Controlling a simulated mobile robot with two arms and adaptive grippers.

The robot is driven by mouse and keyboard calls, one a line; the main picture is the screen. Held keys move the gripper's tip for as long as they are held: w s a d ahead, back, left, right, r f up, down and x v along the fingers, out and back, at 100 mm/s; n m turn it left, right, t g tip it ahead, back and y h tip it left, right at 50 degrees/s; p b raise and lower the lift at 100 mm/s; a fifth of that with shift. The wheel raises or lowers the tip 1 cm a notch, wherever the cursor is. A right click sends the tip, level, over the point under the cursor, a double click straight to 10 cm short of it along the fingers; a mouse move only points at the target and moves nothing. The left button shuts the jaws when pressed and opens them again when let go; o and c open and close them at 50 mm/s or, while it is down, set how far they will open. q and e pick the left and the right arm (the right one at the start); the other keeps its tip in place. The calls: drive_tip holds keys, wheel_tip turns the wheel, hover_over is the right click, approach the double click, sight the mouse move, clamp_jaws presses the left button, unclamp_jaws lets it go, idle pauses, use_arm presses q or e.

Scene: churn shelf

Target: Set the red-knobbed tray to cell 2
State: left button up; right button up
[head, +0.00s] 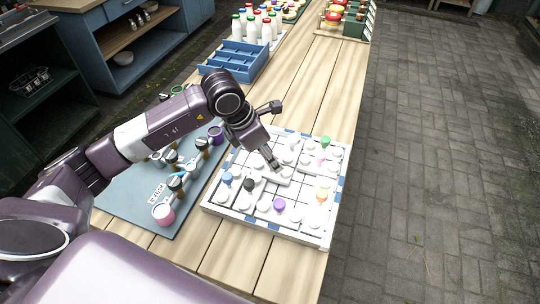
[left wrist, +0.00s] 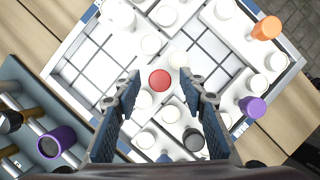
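The red knob (left wrist: 160,80) of a white tray shows in the left wrist view. My left gripper (left wrist: 160,84) is open, and the knob appears between its fingertips. I cannot tell the height gap. In the head view my left gripper (head: 272,164) reaches down over the middle of the white gridded board (head: 265,232), and the red knob is hidden there. White trays with white knobs and one coloured knob each fill much of the board. The bare grid (left wrist: 92,70) shows left of the red knob in the wrist view. No cell numbers are readable. My right gripper is not in view.
Neighbouring knobs are black (head: 249,184), blue (head: 227,178), purple (head: 279,204), orange (head: 322,194) and green (head: 325,141). A grey-blue mat (head: 128,202) with cups lies left of the board. A blue crate (head: 240,62) and bottles (head: 252,30) stand farther back.

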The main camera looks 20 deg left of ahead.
use_arm(q)
drive_tip(key=shift+a+r, duration=0.15)
drive_tip(key=shift+r, duration=0.1)
drive_tip(key=v, duration=1.1)
drive_tip(key=shift+s+r, duration=0.15)
drive_tip(key=shift+r, duration=0.05)
